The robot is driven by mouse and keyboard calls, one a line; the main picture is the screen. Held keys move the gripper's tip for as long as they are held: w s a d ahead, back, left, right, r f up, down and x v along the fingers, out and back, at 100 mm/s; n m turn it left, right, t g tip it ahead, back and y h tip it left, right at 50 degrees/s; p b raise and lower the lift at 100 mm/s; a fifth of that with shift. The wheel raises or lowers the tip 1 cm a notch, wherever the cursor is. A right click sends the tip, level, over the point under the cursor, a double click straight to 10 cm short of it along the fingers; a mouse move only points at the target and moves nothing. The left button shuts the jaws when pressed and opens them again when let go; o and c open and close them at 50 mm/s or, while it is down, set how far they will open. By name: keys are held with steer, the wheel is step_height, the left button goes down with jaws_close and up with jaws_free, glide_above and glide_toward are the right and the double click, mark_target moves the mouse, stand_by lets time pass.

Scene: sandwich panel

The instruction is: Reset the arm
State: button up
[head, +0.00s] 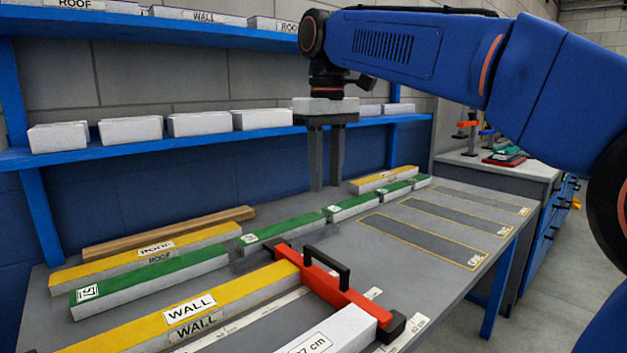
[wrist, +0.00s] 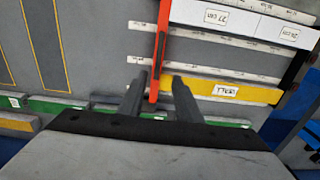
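My gripper (head: 326,185) hangs from the blue arm above the workbench (head: 390,228), fingers pointing down. The two dark fingers stand apart with nothing between them, above the green strips. In the wrist view my gripper (wrist: 156,84) also shows its fingers apart, with the red clamp bar (wrist: 160,45) and the bench below. The tips appear clear of the panels.
Below lie a yellow WALL panel (head: 190,312), a yellow ROOF panel (head: 150,258), green strips (head: 150,283), a wooden bar (head: 170,233) and a red clamp (head: 335,292) with a black handle. Outlined slots (head: 425,240) on the right are empty. Blue shelves (head: 180,148) stand behind.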

steer(key=s+d+f+m+t, duration=0.1)
steer(key=s+d+f+m, duration=0.1)
steer(key=s+d+f, duration=0.5)
steer(key=s+d+f+m+t, duration=0.2)
steer(key=s+d+f, duration=0.5)
steer(key=f, duration=0.6)
steer(key=s+d+f+m+t, duration=0.1)
steer(key=s+d+f+m, duration=0.2)
steer(key=s+d+f, duration=0.4)
step_height(320, 180, down, 4)
steer(key=shift+s+d+f+t, duration=0.1)
steer(key=shift+s+d+t, duration=0.25)
steer(key=shift+s, duration=0.45)
steer(key=shift+a, duration=0.1)
